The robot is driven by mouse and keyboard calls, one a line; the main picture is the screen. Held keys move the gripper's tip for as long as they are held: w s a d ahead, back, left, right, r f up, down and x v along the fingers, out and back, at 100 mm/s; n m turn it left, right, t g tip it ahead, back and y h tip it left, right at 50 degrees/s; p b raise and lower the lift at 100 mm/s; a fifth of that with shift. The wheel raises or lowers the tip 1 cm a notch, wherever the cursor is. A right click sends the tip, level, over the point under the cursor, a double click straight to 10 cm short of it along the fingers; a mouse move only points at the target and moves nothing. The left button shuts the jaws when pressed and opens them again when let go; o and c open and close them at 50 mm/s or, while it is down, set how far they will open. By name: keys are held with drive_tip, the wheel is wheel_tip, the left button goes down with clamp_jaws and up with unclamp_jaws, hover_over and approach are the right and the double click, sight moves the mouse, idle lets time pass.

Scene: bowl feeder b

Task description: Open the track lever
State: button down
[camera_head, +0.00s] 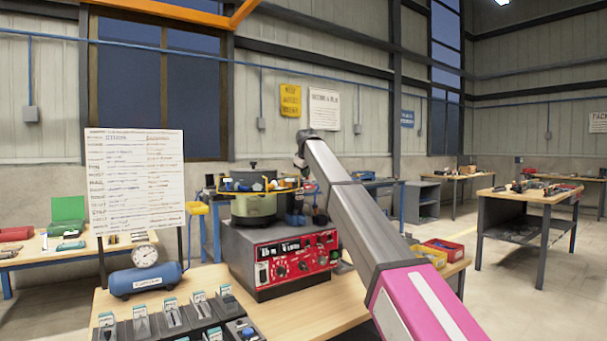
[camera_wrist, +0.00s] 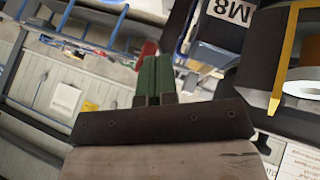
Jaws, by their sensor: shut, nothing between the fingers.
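The bowl feeder has an olive-green bowl (camera_head: 253,208) with a yellow-edged rim, on a grey box with a red control panel (camera_head: 297,262). I cannot pick out the track lever for certain in either view. My arm reaches over to the feeder's right side, and the gripper end is small and dark there in the head view. In the wrist view my gripper (camera_wrist: 157,75) shows green fingers together, with nothing between them. A dark block labelled M8 (camera_wrist: 231,14) and a yellow strip (camera_wrist: 284,62) are to the right of the fingers, apart from them.
A blue air tank (camera_head: 145,280) with a gauge and a white chart board (camera_head: 135,180) stand left of the feeder. Red and yellow bins (camera_head: 440,250) are at the right, beyond my arm.

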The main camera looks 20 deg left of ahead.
drive_tip(key=w+d+n+g+y, duration=0.3)
drive_tip(key=w+n, duration=0.3)
drive_tip(key=n, duration=0.3)
drive_tip(key=shift+g+y, duration=0.3)
drive_tip(key=shift+y, duration=0.4)
drive_tip(key=shift+w, duration=0.2)
